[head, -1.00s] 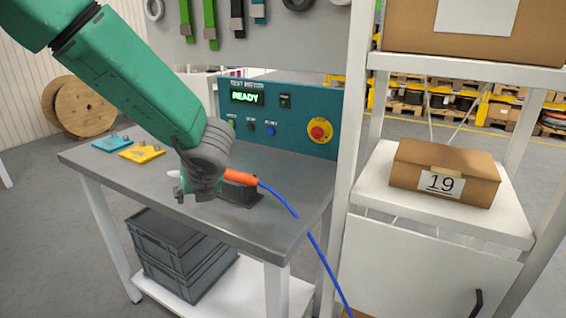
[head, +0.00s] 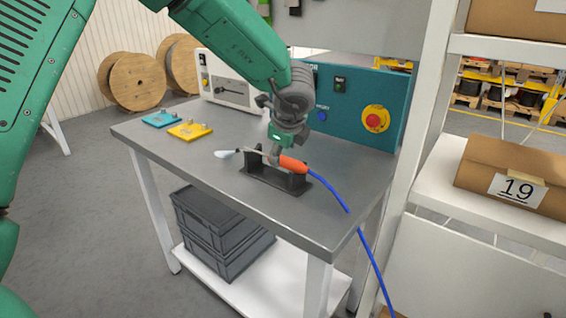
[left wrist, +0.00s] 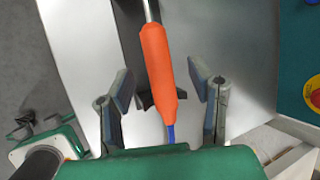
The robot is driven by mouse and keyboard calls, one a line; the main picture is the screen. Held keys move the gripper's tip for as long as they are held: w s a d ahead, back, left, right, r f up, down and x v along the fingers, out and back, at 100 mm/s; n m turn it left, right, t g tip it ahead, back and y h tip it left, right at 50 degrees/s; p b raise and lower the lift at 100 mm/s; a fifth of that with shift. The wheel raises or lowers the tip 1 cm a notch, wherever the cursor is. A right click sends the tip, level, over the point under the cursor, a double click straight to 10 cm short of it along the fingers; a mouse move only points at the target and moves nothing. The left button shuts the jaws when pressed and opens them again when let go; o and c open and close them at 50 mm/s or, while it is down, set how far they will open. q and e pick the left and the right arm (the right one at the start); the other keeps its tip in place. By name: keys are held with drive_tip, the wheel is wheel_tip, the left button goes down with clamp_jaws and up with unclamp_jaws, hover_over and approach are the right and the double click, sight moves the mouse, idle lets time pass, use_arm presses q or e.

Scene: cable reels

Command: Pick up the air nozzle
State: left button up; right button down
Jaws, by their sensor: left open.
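The air nozzle (head: 293,165) has an orange handle, a thin metal tube with a pale tip, and a blue hose. It rests on a black holder (head: 262,178) on the grey workbench. My left gripper (head: 276,152) is above the nozzle, pointing down. In the left wrist view the orange handle (left wrist: 160,65) lies between the two open fingers of my left gripper (left wrist: 162,90), with a gap on both sides. My right gripper is not in view.
A teal test panel (head: 350,105) with a red and yellow stop button stands at the back of the bench. Blue and yellow plates (head: 190,131) lie at the left. A white shelf post (head: 430,120) rises at the right. The bench front is clear.

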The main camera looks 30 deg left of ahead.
sight(284, 158)
use_arm(q)
drive_tip(key=x, duration=0.4)
drive_tip(key=shift+s+a+f, duration=0.1)
drive_tip(key=shift+s+a, duration=0.05)
drive_tip(key=shift+a, duration=0.1)
drive_tip(key=shift+d+f, duration=0.15)
drive_tip(key=shift+f, duration=0.15)
drive_tip(key=shift+w+d, duration=0.2)
drive_tip(key=shift+w, duration=0.05)
drive_tip(key=shift+d+r, duration=0.1)
drive_tip(key=shift+d, duration=0.1)
drive_tip(key=shift+s, duration=0.1)
drive_tip(key=c, duration=0.5)
drive_tip(key=shift+a, duration=0.15)
clamp_jaws()
drive_tip(key=shift+a, duration=0.4)
